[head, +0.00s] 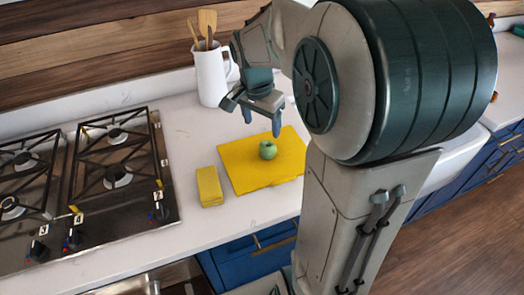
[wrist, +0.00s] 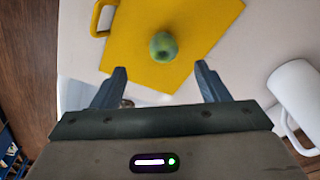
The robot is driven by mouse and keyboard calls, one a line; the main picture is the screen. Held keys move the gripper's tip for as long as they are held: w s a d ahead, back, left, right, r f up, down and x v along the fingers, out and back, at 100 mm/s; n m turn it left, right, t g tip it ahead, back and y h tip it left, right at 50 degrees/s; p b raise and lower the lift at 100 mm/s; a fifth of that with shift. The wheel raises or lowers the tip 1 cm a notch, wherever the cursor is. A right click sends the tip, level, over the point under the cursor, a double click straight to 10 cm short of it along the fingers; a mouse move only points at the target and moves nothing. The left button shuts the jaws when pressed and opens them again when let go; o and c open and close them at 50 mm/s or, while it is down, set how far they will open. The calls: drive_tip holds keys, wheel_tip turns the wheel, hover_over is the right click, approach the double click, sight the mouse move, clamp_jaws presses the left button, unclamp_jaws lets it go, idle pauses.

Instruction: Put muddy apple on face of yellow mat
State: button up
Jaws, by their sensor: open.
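The apple (head: 268,150) is green with darker patches and rests on the yellow mat (head: 243,178), near its middle. The apple (wrist: 163,46) and the yellow mat (wrist: 205,22) also show in the wrist view. My gripper (head: 262,127) is open and empty above the mat's far edge, with the apple just in front of it and apart from the fingers. In the wrist view the apple lies ahead of the two spread fingertips (wrist: 161,72).
A yellow sponge-like block (head: 210,187) lies just left of the mat. A gas hob (head: 90,185) fills the counter's left. A white jug (head: 210,75) with wooden utensils stands behind, close to my gripper.

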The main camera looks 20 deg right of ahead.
drive_tip(key=s+a+n+t, duration=0.1)
drive_tip(key=s+a+n, duration=0.2)
drive_tip(key=s+n, duration=0.3)
drive_tip(key=s+a+n+t+y, duration=0.1)
drive_tip(key=s+a+n, duration=0.2)
drive_tip(key=s, duration=0.7)
drive_tip(key=n, duration=0.2)
drive_tip(key=shift+a+f+n, duration=0.15)
drive_tip(key=shift+a+n, duration=0.2)
drive_tip(key=shift+n, duration=0.05)
